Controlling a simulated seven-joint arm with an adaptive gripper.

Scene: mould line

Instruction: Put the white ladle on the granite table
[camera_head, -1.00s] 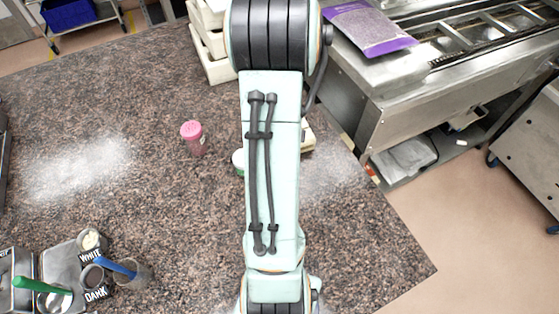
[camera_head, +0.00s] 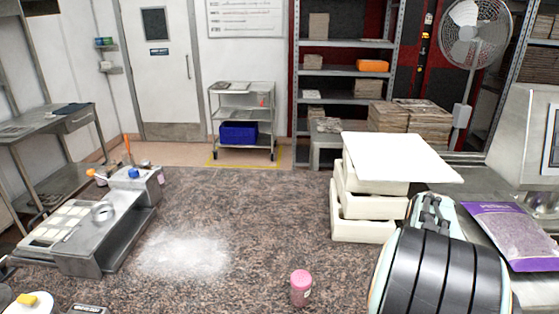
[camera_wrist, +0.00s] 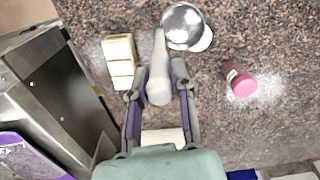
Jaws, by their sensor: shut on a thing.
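In the wrist view my gripper (camera_wrist: 158,82) is shut on the white handle of the ladle (camera_wrist: 158,62). A round shiny metal bowl (camera_wrist: 183,24) shows just beyond the handle, with a white edge of something beside it. The speckled brown granite table (camera_wrist: 215,125) lies below the ladle. I cannot tell for sure whether the ladle touches it. In the head view the granite table (camera_head: 240,205) fills the lower middle.
A pink-lidded jar (camera_head: 301,289) stands on the table; the wrist view shows it right of my gripper (camera_wrist: 240,85). White stacked crates (camera_head: 362,228) and a purple bag (camera_head: 515,237) are at right. A steel machine (camera_head: 105,235) stands at left.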

